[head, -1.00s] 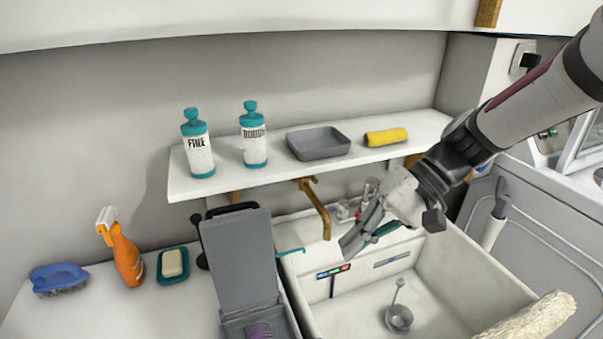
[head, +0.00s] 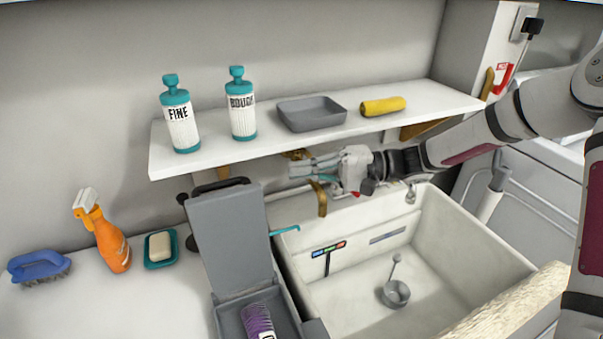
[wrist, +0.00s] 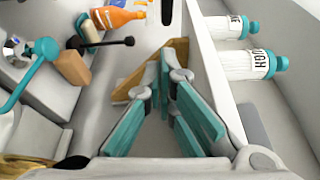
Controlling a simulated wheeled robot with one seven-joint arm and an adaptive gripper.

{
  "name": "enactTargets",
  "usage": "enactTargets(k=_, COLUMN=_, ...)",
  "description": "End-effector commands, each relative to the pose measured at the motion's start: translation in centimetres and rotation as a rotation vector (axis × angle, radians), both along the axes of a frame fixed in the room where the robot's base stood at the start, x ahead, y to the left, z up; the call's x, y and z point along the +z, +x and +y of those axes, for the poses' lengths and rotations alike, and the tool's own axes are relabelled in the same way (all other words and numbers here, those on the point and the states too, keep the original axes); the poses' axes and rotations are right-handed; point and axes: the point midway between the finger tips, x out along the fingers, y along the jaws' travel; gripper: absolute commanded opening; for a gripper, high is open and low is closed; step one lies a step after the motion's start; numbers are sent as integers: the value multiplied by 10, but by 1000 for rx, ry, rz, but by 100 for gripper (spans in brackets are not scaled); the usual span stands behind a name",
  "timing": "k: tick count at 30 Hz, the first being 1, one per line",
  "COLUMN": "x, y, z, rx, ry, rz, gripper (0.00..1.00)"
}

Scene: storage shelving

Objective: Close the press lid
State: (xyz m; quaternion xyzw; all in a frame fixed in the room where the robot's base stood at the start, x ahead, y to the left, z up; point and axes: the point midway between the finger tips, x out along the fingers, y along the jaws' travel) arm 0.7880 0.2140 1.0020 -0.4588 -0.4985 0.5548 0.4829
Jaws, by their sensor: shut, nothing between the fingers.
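The press (head: 290,320) is a grey box on the counter, left of the sink. Its grey lid (head: 230,240) stands open, raised nearly upright at the back. A purple ribbed item (head: 258,321) lies inside the box. My gripper (head: 292,171) is shut and empty, beside the front edge of the shelf and above the back of the sink. It is up and to the right of the lid, apart from it. In the wrist view, its teal-padded fingers (wrist: 163,70) meet at the tips. I cannot clearly make out the lid there.
A white shelf (head: 300,146) with two bottles, a grey tray (head: 312,114) and a yellow roll (head: 383,106) runs close to my gripper. A brass faucet (head: 320,200) stands below it. An orange spray bottle (head: 112,245), soap dish (head: 160,250) and blue brush (head: 38,266) are left.

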Motion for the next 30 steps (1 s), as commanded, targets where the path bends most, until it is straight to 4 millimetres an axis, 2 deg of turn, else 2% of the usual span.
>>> enactTargets(k=3, x=-1, y=-4, z=25, rx=6, ry=0, rz=1, gripper=0)
enactTargets(k=11, x=-2, y=-10, z=75, rx=5, ry=0, rz=0, gripper=0)
enactTargets(k=13, x=-1, y=-20, z=66, rx=0, ry=-3, rz=3, gripper=0)
enactTargets(k=19, x=1, y=-40, z=57, rx=1, ry=-1, rz=1, gripper=0)
enactTargets(k=30, x=1, y=-45, z=54, rx=1, ry=-1, rz=0, gripper=0)
